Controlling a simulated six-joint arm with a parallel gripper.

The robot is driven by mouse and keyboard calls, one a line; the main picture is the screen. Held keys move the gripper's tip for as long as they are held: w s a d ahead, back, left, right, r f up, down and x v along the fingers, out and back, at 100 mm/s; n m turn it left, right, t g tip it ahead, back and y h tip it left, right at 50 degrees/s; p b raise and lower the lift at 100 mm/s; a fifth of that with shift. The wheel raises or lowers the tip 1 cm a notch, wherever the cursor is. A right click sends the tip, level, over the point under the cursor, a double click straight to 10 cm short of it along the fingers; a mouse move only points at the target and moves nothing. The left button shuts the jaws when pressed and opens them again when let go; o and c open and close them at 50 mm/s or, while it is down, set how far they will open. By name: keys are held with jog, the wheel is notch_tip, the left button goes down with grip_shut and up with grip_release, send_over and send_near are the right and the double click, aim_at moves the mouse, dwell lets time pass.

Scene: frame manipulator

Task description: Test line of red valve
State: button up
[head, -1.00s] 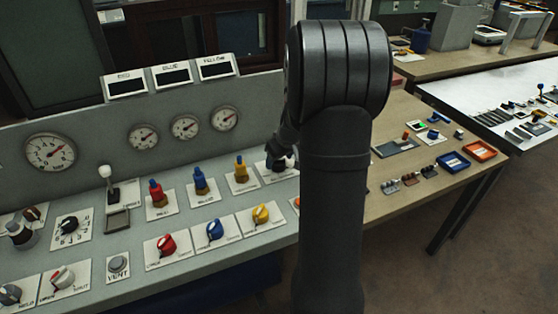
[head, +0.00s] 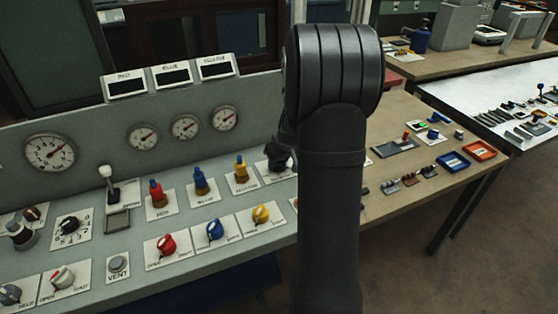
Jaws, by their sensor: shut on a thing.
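The red valve knob (head: 167,243) sits on a white plate in the front row of the sloped panel. A red-topped fitting (head: 156,191) stands behind it, on a plate of the back row. A display labelled RED (head: 125,83) is above and looks dark. My gripper (head: 281,157) shows only as a dark shape at the right end of the back row, low over a white plate (head: 270,170). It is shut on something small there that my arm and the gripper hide. It is well to the right of the red valve.
Blue (head: 215,229) and yellow (head: 260,214) knobs share the front row. Blue and yellow fittings share the back row. Several round gauges (head: 50,152) are on the upright panel. A lever (head: 107,176) and a VENT button (head: 117,266) are at left. My arm covers the panel's right end.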

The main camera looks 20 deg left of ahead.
jog(key=m+t+h, duration=0.1)
jog(key=m, duration=0.3)
jog(key=shift+s+a, duration=0.1)
jog(key=shift+a, duration=0.05)
jog(key=shift+m+t+h, duration=0.4)
jog(key=shift+m+h, duration=0.5)
jog(key=shift+m, duration=1.5)
jog(key=o, duration=1)
jog(key=v, duration=1.7)
jog(key=shift+a+r, duration=0.25)
jog(key=shift+f, duration=0.1)
